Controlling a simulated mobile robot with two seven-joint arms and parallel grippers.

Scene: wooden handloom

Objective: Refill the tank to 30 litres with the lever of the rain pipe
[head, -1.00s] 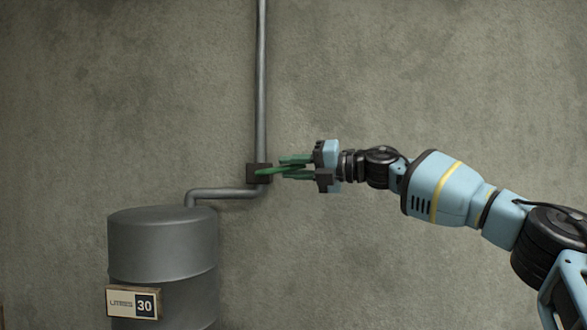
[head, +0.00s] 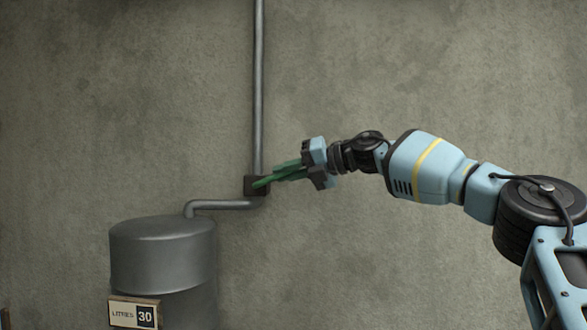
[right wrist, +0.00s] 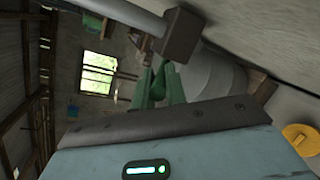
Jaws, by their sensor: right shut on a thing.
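The grey metal tank (head: 163,255) stands at the lower left of the head view. Its sign (head: 134,313) reads 30 litres. The rain pipe (head: 259,90) runs down the wall to a dark valve box (head: 250,186), which also shows in the right wrist view (right wrist: 180,36). A green lever (head: 262,182) slants up to the right from the box. My right gripper (head: 280,173) is shut on it; its fingers are also green and partly hide it. In the right wrist view the green fingers (right wrist: 160,88) point towards the box. My left gripper is not in view.
A bent outlet pipe (head: 225,205) leads from the valve box to the tank top. The bare wall (head: 430,60) lies close behind. A window (right wrist: 98,72) and a yellow round thing (right wrist: 302,138) show in the right wrist view.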

